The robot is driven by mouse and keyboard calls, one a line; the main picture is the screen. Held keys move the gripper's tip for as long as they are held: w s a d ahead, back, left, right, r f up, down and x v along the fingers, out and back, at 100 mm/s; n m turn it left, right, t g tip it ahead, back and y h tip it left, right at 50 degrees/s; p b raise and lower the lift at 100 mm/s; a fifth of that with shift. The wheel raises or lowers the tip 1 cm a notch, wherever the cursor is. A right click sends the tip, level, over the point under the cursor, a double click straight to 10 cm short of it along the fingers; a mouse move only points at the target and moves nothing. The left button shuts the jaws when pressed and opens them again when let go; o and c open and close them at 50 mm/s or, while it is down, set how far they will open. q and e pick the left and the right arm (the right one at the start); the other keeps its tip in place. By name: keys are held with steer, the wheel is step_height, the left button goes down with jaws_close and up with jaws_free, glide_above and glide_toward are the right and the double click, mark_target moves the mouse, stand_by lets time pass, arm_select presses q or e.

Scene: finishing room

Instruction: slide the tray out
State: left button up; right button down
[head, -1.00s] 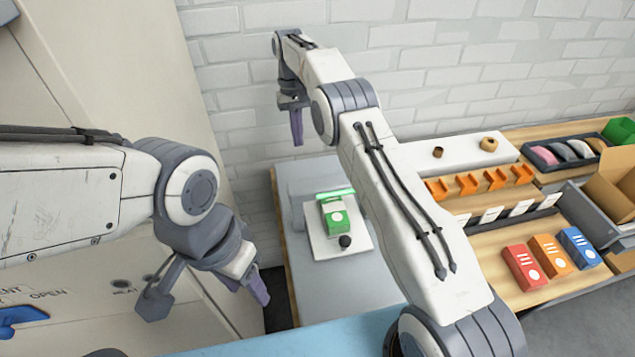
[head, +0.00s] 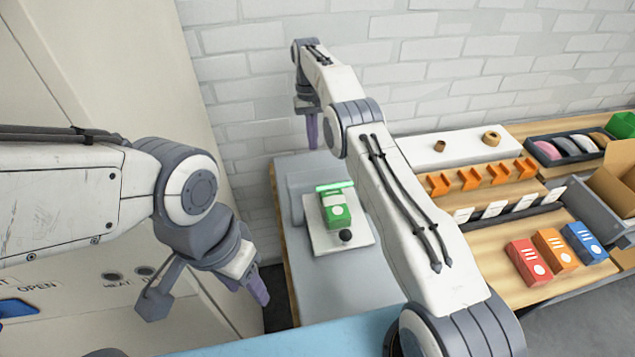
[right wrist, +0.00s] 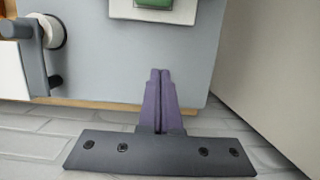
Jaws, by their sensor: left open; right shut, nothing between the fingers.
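A white tray (head: 322,240) with a round black knob (head: 345,235) at its front lies on a grey unit (head: 355,280). A green box (head: 337,214) with a white label stands on the tray, below a bright green strip (head: 335,187). My right gripper (head: 312,140) is shut and empty, pointing down near the back of the grey unit, apart from the tray. In the right wrist view its purple fingers (right wrist: 160,72) are together, with the tray's edge (right wrist: 120,10) above them. My left gripper (head: 262,296) is open, left of the grey unit.
A wooden bench (head: 515,285) at the right holds red, orange and blue boxes (head: 553,250), orange holders (head: 482,178) and a dark bin. A tall pale cabinet (head: 130,65) stands at the left. A brick wall (head: 440,60) closes the back.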

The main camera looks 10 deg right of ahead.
steer(key=shift+b+x, duration=1)
steer(key=shift+b, duration=0.2)
steer(key=shift+f+p, duration=0.2)
steer(key=shift+p, duration=0.2)
steer(key=x, duration=0.2)
steer(key=p+x, duration=0.1)
steer(key=x, duration=0.3)
steer(key=shift+s+p, duration=0.3)
steer(key=shift+s, duration=0.05)
arm_select(q)
steer(key=shift+r+p, duration=0.15)
steer(key=shift+p, duration=0.6)
arm_select(e)
steer(key=shift+s+f, duration=0.15)
steer(key=shift+s, duration=1.65)
